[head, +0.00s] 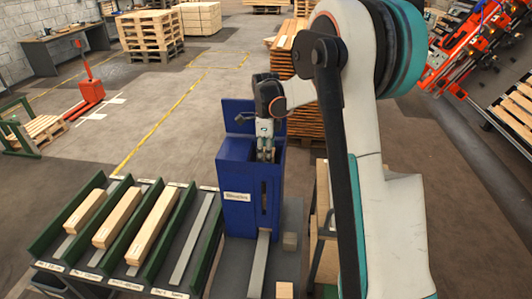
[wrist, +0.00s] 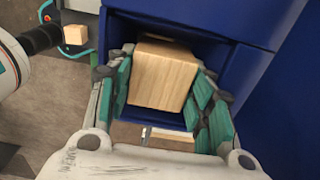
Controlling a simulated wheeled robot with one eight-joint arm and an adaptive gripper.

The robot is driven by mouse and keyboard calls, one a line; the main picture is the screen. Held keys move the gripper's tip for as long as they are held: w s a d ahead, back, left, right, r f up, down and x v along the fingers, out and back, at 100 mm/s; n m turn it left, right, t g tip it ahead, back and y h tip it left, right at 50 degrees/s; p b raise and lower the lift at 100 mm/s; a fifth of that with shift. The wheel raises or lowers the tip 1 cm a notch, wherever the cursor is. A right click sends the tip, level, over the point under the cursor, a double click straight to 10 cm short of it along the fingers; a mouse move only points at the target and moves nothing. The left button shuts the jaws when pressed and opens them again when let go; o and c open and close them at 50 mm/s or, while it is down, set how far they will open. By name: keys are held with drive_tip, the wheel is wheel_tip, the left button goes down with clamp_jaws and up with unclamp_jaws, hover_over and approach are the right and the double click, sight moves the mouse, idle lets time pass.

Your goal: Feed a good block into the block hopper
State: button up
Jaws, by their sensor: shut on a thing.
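The blue block hopper (head: 237,215) stands upright beside the green-walled rack in the head view, with a label on its front and a tall slot. My gripper (head: 265,153) points down into its open top. In the wrist view my gripper (wrist: 162,82) is shut on a pale wooden block (wrist: 165,72), one finger on each side. The block is at the mouth of the blue hopper (wrist: 235,22), between its walls. I cannot tell whether it touches them. In the head view the block is mostly hidden by the hopper and fingers.
A rack with green dividers (head: 190,232) at the left holds several long wooden pieces (head: 155,222) in labelled lanes. Stacked boards (head: 300,112) stand behind the hopper.

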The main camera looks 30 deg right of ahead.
drive_tip(key=shift+f, duration=0.25)
idle(0.4)
drive_tip(key=o, duration=1.1)
drive_tip(key=shift+o, duration=0.2)
drive_tip(key=shift+r, duration=0.1)
wheel_tip(320, 180, up, 12)
idle(0.5)
